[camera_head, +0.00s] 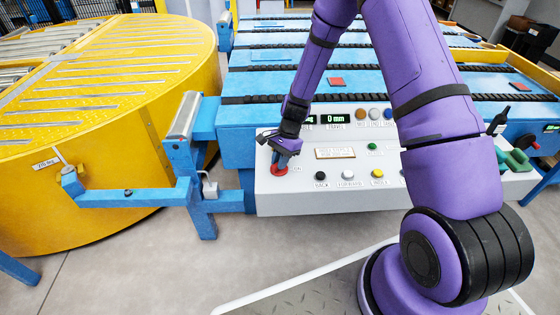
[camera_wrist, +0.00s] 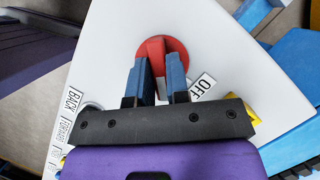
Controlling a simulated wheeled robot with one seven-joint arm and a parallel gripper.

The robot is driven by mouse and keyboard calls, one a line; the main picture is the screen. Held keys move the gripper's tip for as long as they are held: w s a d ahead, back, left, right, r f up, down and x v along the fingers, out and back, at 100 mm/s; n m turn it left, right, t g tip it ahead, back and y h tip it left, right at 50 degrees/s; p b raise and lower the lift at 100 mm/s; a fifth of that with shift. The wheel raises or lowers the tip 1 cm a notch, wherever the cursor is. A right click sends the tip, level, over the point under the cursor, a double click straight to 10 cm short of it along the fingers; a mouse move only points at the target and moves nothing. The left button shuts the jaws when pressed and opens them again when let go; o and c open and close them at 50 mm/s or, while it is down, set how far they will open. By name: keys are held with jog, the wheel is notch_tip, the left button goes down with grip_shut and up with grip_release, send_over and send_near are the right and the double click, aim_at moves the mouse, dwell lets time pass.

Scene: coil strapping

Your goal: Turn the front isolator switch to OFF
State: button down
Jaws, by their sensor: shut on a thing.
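The front isolator switch (camera_head: 279,169) is a red round knob at the left end of the white control panel (camera_head: 300,200). In the wrist view the red switch (camera_wrist: 162,50) sits between my gripper's blue fingertips, with part of its disc showing beyond them. My gripper (camera_head: 282,150) is shut on the switch; in the wrist view its fingertips (camera_wrist: 160,75) lie on either side of the handle. A white label reading OFF (camera_wrist: 202,86) is beside the switch.
Black, white and yellow buttons (camera_head: 348,174) run along the panel's lower row, labelled BACK and FORWARD among others. A display (camera_head: 336,119) reads 0 mm. A blue frame arm (camera_head: 130,196) and a large yellow turntable (camera_head: 110,120) stand left. A blue conveyor bed lies behind.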

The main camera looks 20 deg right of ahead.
jog(key=n+g+h, duration=0.1)
jog(key=n, duration=0.3)
jog(key=shift+w+a+n, duration=0.1)
jog(key=shift+n, duration=0.2)
jog(key=n+g+h, duration=0.1)
jog(key=n, duration=0.3)
jog(key=shift+n+h, duration=0.3)
jog(key=shift+h, duration=0.1)
jog(key=c, duration=1.1)
grip_release()
jog(key=v, duration=1)
jog(key=shift+w+r, duration=0.25)
jog(key=shift+r, duration=0.1)
